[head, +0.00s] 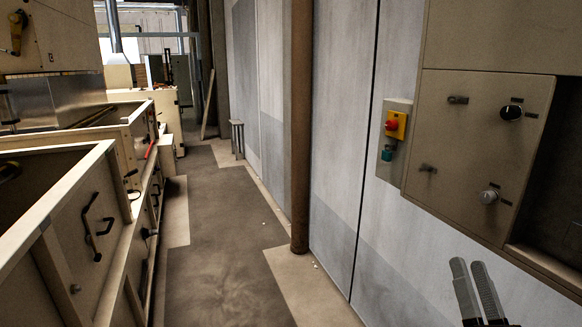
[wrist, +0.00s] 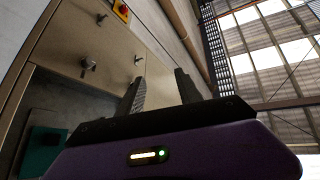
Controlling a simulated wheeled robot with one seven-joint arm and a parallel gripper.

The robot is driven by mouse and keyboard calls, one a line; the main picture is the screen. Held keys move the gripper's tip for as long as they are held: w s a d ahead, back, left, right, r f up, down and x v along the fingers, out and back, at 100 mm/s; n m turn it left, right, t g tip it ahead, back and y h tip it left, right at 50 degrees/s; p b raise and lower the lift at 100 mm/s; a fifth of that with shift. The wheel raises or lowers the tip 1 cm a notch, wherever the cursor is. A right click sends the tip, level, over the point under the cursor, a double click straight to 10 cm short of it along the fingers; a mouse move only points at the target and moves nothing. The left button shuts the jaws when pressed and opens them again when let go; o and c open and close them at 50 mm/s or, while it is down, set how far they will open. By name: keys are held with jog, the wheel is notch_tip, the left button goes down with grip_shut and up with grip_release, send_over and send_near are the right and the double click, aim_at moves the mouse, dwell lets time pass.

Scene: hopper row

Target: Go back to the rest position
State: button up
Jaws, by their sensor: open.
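My gripper (head: 473,284) shows at the bottom right of the head view, its two grey fingers pointing up in front of the grey wall, below the beige control panel. In the wrist view my gripper (wrist: 160,88) has its two dark fingers spread apart with nothing between them. It touches nothing that I can see. The rest of my arm is out of the head view.
The control panel (head: 472,150) with knobs stands at the right, beside a yellow box with a red button (head: 395,124). A brown pipe (head: 300,130) runs down the wall. Beige hoppers (head: 85,215) line the left. The aisle floor (head: 215,240) between is clear.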

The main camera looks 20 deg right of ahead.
jog(key=s+a+f+n+g+y, duration=0.3)
jog(key=s+a+f+n+y, duration=0.3)
jog(key=s+a+f, duration=0.6)
jog(key=s+a+f+n+g, duration=0.1)
jog(key=s+a, duration=0.3)
jog(key=s, duration=0.4)
jog(key=s+a+f+n+g+y, duration=0.1)
jog(key=s+a+f+g, duration=0.3)
jog(key=s, duration=0.3)
jog(key=shift+s+a+f+n+y, duration=0.3)
jog(key=shift+s+a+n, duration=0.1)
jog(key=shift+a, duration=0.4)
grip_shut()
